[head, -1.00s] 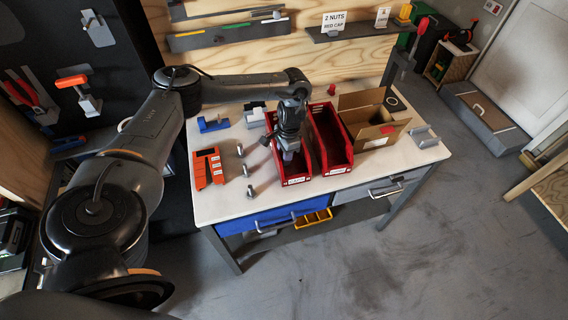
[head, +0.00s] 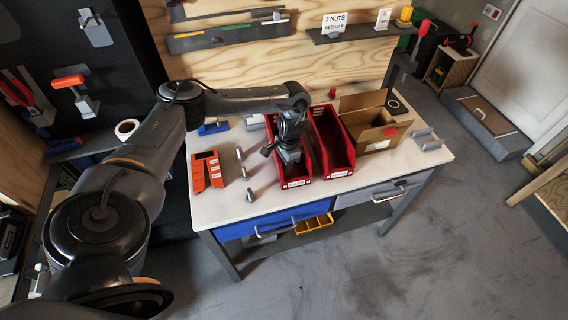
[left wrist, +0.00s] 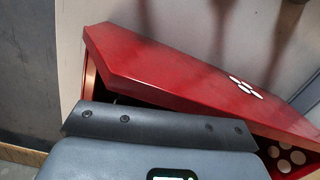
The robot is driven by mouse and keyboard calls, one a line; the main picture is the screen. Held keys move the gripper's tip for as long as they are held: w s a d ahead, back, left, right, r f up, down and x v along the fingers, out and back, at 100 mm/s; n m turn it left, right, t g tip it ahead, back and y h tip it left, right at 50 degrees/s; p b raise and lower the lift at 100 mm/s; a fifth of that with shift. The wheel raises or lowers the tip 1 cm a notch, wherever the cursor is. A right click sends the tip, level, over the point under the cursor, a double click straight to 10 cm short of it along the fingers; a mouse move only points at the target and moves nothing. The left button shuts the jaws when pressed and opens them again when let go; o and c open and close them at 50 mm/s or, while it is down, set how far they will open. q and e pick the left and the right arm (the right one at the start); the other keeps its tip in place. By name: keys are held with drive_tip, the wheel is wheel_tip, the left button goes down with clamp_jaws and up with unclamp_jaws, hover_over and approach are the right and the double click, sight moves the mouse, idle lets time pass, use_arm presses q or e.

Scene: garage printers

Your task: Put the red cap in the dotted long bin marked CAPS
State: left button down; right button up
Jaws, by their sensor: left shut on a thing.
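Two long red bins stand side by side on the bench, the left bin (head: 296,184) and the right bin (head: 341,172). Their front labels are too small to read. My left gripper (head: 289,157) points down over the left bin, toward its front half. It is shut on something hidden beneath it. In the left wrist view a red bin wall (left wrist: 170,68) with white dots runs behind my dark gripper body (left wrist: 160,130); the fingertips are hidden. A small red piece (head: 332,93) sits at the back of the bench; I cannot tell if it is a cap.
An open cardboard box (head: 377,134) stands right of the bins, with a grey bracket (head: 425,140) beyond. A sign reading "2 NUTS RED CAP" (head: 335,23) stands on the shelf behind.

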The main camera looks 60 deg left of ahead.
use_arm(q)
drive_tip(key=shift+s+f, duration=0.15)
drive_tip(key=shift+f, duration=0.35)
drive_tip(key=c, duration=0.8)
unclamp_jaws()
drive_tip(key=shift+f, duration=0.15)
drive_tip(key=shift+o, duration=0.2)
drive_tip(key=shift+r, duration=0.35)
wheel_tip(320, 180, up, 13)
drive_tip(key=w+p, duration=0.1)
drive_tip(key=p, duration=0.7)
drive_tip(key=shift+w, duration=0.3)
drive_tip(key=shift+d, duration=0.1)
